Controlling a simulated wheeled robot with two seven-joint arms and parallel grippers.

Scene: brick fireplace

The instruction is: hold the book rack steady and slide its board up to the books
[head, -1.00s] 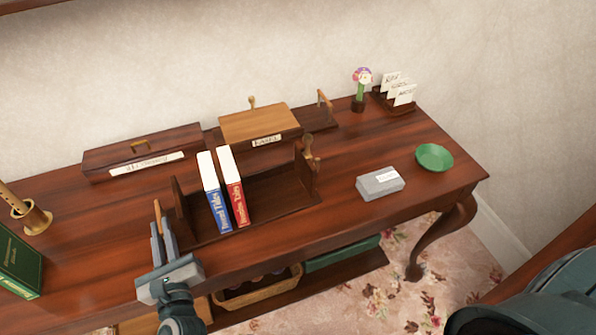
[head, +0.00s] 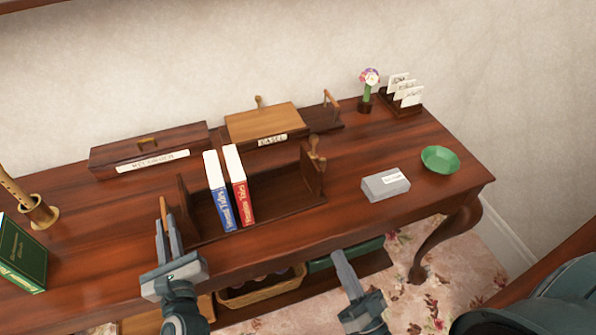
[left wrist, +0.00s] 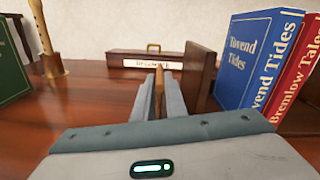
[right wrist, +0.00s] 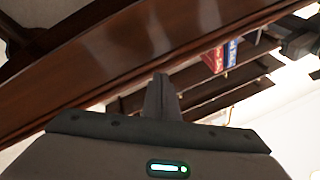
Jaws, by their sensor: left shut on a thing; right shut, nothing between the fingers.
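The dark wooden book rack (head: 275,208) stands on the table. A blue book (head: 217,200) and a red book (head: 239,195) stand in it, nearer its left end. The board (head: 313,178), with a wooden knob (head: 317,150), stands upright at the right end, apart from the books. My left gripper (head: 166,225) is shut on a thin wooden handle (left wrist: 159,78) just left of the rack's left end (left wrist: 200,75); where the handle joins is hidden. My right gripper (head: 342,258) is shut and empty, in front of the table edge, below and right of the rack.
A grey box (head: 385,185) and green bowl (head: 440,159) stand right of the rack. Labelled wooden boxes (head: 148,152) (head: 264,122) lie behind. A green book (head: 22,255) stands far left. The tabletop between board and grey box is clear.

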